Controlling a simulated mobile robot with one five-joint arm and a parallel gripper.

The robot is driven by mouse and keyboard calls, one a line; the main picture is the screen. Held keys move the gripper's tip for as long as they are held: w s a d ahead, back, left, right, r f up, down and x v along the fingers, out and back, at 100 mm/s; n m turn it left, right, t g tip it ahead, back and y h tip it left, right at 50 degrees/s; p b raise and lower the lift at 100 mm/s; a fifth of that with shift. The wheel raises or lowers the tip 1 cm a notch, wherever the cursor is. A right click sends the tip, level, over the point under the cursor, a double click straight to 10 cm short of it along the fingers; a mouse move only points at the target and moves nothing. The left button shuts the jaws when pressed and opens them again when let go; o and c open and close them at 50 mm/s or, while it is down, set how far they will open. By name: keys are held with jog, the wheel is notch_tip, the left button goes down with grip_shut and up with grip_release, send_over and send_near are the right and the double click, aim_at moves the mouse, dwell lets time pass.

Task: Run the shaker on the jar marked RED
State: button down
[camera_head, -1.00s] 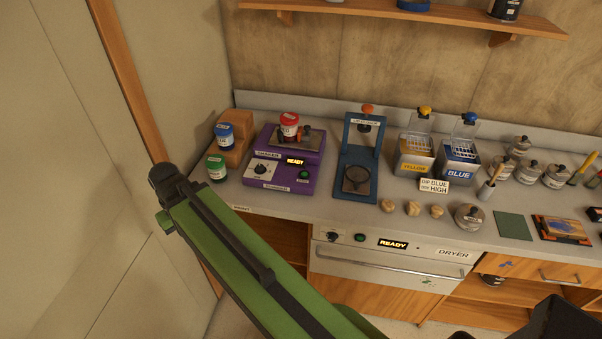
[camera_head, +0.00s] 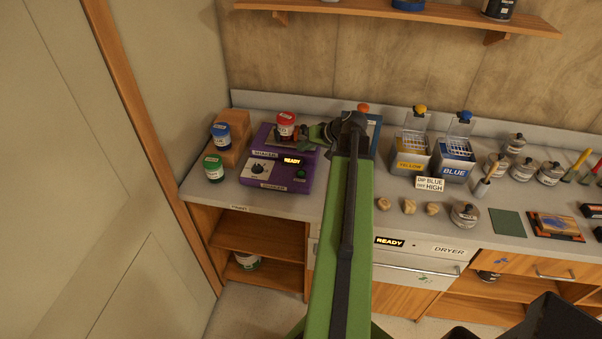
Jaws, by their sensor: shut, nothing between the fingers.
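The purple shaker (camera_head: 250,183) stands at the left of the bench, with a dial (camera_head: 257,169), a lit READY display (camera_head: 292,160) and a green button (camera_head: 300,174) on its front. A jar with a red lid and red band (camera_head: 285,126) stands upright on the shaker's top plate; its small label is too small to read. My gripper (camera_head: 314,138) is shut and empty at the right of the shaker's top, to the right of the red jar. My wrist partly hides the blue press and the plate's right end. I cannot tell whether the gripper touches the shaker.
A blue-lidded jar (camera_head: 221,136) sits by a wooden block (camera_head: 238,129), and a green-lidded jar (camera_head: 213,168) stands in front. The blue press (camera_head: 374,134) is mostly behind my arm. Yellow (camera_head: 411,158) and blue dip tanks (camera_head: 454,165) stand right. A dryer (camera_head: 420,262) is below the bench.

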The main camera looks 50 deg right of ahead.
aim_at(303, 174)
jog(key=shift+f, duration=0.1)
notch_tip(303, 174, down, 9)
jog(key=b, duration=0.9)
jog(key=shift+a, duration=0.1)
dwell(1.4)
jog(key=shift+f+b, duration=0.25)
jog(key=shift+b, duration=0.1)
